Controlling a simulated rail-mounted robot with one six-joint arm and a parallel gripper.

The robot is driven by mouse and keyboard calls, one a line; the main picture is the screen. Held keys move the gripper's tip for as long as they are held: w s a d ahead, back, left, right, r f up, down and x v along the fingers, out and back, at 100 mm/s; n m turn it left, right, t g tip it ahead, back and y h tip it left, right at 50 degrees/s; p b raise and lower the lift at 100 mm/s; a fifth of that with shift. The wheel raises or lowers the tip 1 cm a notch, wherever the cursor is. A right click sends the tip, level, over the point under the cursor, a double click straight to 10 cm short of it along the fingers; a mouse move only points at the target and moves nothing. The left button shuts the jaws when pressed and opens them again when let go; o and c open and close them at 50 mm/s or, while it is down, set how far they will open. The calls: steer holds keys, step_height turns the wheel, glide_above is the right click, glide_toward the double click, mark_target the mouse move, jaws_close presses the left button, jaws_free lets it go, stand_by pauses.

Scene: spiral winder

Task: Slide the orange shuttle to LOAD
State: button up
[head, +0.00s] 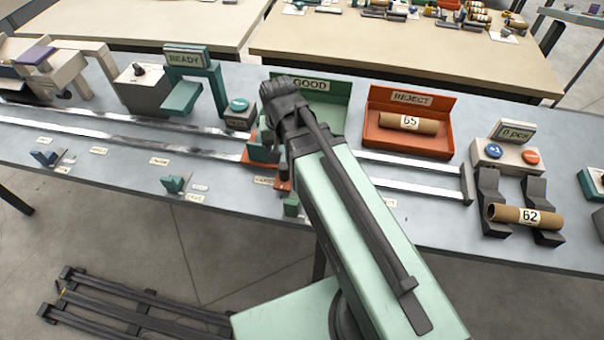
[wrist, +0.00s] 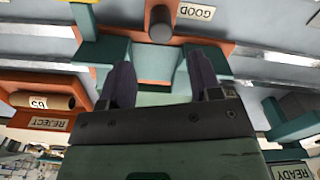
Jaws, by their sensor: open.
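The orange shuttle (head: 258,167) sits on the silver rails around the middle of the table, partly hidden by my arm in the head view. It carries teal uprights. In the wrist view the shuttle (wrist: 188,47) lies just beyond my fingers, with a dark round post (wrist: 162,25) at its middle. My gripper (wrist: 160,68) is open, its two dark fingers apart with nothing held between them. Whether they touch the shuttle I cannot tell. Small labels line the front of the rails, but I cannot read LOAD on any of them.
A green GOOD tray (head: 338,92) and an orange REJECT tray (head: 440,142) with a cardboard tube stand behind the rails. Another tube (head: 517,214) rests on dark cradles at right. A teal READY stand (head: 217,78) is at left. A rail end stop (head: 467,184) stands at right.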

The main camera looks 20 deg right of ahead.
mark_target(284, 172)
step_height(284, 172, down, 11)
steer(key=b, duration=1)
steer(key=shift+a+b, duration=0.1)
steer(key=shift+b, duration=0.3)
steer(key=shift+r, duration=0.1)
steer(key=shift+r, duration=0.1)
steer(key=shift+c, duration=0.5)
jaws_close()
